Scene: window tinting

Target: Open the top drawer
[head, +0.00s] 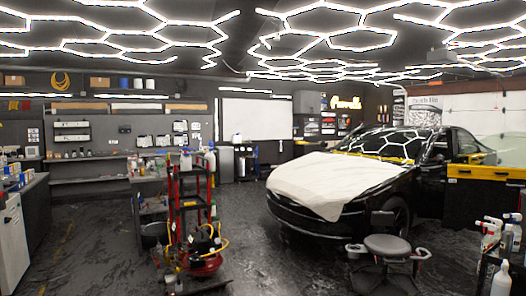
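No drawer front can be made out clearly, and I cannot tell which piece of furniture has the top drawer. A black cabinet with a yellow top (482,172) stands at the right, beside the car; its front is too dark to show separate drawers. A white cabinet (13,243) stands at the left edge under a cluttered counter, partly cut off by the frame. Neither of my grippers is in view.
A black car (300,213) with a white sheet over its hood stands at centre right. A red cart (188,205) with a red tank and yellow hose stands at centre left. A stool (387,246) and bottles (501,280) are near right. Open floor lies between cart and car.

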